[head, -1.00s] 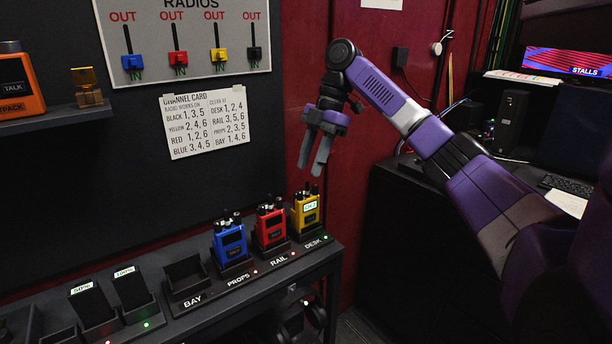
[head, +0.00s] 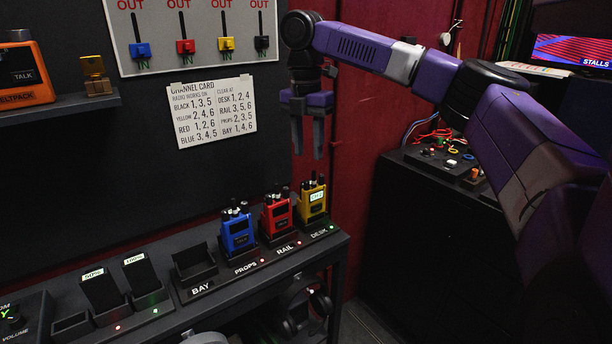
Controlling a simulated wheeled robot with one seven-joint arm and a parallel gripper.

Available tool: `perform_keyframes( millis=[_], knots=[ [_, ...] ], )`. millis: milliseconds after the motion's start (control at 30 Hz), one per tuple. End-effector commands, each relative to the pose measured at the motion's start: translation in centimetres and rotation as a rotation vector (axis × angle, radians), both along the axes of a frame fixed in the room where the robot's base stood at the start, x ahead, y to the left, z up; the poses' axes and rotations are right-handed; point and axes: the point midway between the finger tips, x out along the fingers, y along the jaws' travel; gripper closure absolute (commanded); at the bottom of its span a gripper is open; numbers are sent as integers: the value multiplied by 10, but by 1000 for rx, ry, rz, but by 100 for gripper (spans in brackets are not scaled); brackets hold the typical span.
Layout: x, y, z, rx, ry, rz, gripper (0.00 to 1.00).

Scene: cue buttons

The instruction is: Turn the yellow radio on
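The yellow radio (head: 312,200) stands upright in the slot labelled DESK at the right end of the shelf. Its small pale screen is lit, but its text is too small to read surely. A green light shows beside the DESK label. My gripper (head: 307,156) points down above the yellow radio, apart from it. Its two fingers are spread with nothing between them. The red radio (head: 276,214) stands at RAIL and the blue radio (head: 237,231) at PROPS. A channel card (head: 213,113) on the wall lists YELLOW 2, 4, 6 and DESK 1, 2, 4.
The BAY slot (head: 194,268) is empty. A board with coloured switches (head: 190,32) hangs above. An orange beltpack (head: 22,72) sits on the upper left shelf. A dark cabinet (head: 425,240) stands at right.

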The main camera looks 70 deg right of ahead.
Motion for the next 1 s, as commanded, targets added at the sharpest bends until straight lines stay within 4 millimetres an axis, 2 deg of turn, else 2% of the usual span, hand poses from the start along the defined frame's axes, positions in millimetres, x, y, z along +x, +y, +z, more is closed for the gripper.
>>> perform_keyframes(
  millis=[167,400,600,1000],
  knots=[
    [4,3,-14,7,-16,47,64],
    [3,3,-50,7,-15,44,64],
    [3,3,-73,6,-16,44,64],
    [3,3,-81,7,-18,44,66]
  ],
)
